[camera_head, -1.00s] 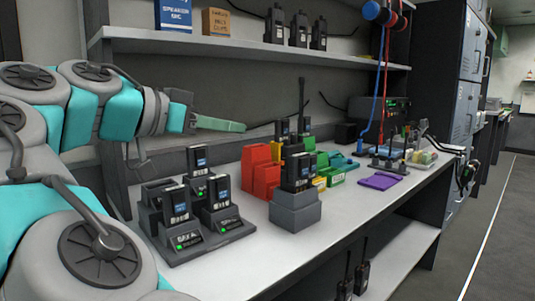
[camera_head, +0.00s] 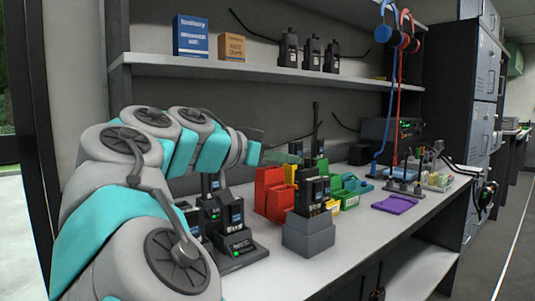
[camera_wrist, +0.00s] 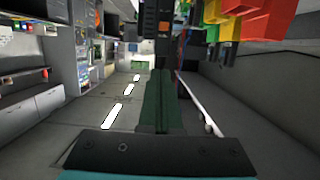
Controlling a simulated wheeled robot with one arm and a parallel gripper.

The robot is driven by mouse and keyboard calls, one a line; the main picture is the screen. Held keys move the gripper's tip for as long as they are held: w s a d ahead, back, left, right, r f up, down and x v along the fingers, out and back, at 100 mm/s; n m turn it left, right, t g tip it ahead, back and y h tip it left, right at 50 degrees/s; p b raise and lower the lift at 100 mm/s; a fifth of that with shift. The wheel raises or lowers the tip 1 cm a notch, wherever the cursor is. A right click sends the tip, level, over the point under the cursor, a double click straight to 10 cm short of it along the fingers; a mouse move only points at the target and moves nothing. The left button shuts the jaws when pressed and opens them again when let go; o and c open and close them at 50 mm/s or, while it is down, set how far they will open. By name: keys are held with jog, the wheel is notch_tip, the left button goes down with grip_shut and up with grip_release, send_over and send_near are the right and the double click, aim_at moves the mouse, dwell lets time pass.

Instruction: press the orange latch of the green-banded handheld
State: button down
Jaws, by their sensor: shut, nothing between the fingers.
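My gripper (camera_head: 284,158) has long green fingers, shut and empty, above the bench by the red bins. Its fingers also show in the wrist view (camera_wrist: 160,98), pointing at a dark handheld (camera_wrist: 150,42) close past the tips. An orange spot (camera_wrist: 164,27) shows on that handheld; the fingertips look apart from it. In the head view a black handheld (camera_head: 307,195) stands upright in a grey block holder (camera_head: 308,236), with others close behind it. I cannot make out a green band on any handheld.
A charger rack (camera_head: 232,255) with several handhelds stands at the left, partly behind my arm. Red bins (camera_head: 270,193) and green bins (camera_head: 350,186) sit behind the holder. A purple pad (camera_head: 394,204) lies to the right.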

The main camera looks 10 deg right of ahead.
aim_at(294, 185)
jog(key=shift+a+f, duration=0.1)
jog(key=shift+f, duration=1.85)
notch_tip(294, 185, down, 2)
jog(key=b, duration=0.2)
jog(key=shift+f+b, duration=0.2)
jog(key=shift+b, duration=0.2)
jog(key=shift+s+r, duration=0.1)
jog(key=shift+r, duration=0.35)
jog(key=r, duration=0.2)
jog(key=a+r+p, duration=0.1)
jog(key=shift+s+r, duration=0.1)
jog(key=shift+r, duration=0.25)
jog(key=v, duration=0.9)
jog(key=shift+s+f, duration=0.1)
